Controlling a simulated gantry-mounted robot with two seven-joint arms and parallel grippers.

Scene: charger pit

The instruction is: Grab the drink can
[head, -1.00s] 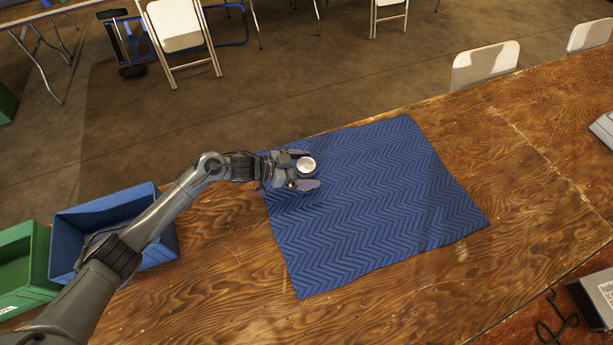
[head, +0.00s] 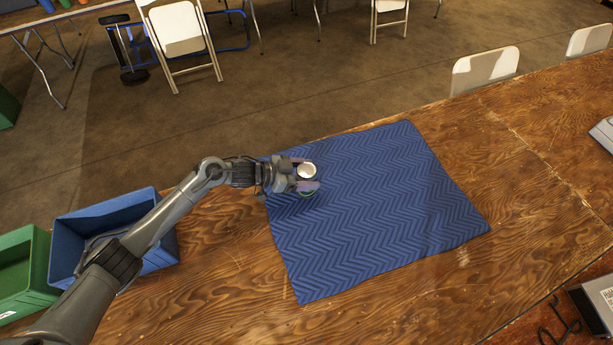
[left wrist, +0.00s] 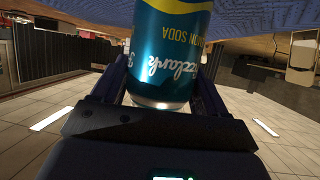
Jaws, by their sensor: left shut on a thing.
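The drink can (head: 307,171) stands near the upper left part of the blue mat (head: 370,200). In the head view mainly its pale round top shows. In the left wrist view the can (left wrist: 172,55) is teal with a yellow band and white lettering. My left gripper (head: 306,176) is shut on the can, with one finger on each side. In the left wrist view its fingers (left wrist: 162,90) flank the can. My right gripper is not in view.
A blue bin (head: 72,232) and a green bin (head: 22,268) are at the left. A grey device (head: 592,305) is at the lower right. Folding chairs (head: 485,70) stand beyond the table's far edge. The rest of the mat is clear.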

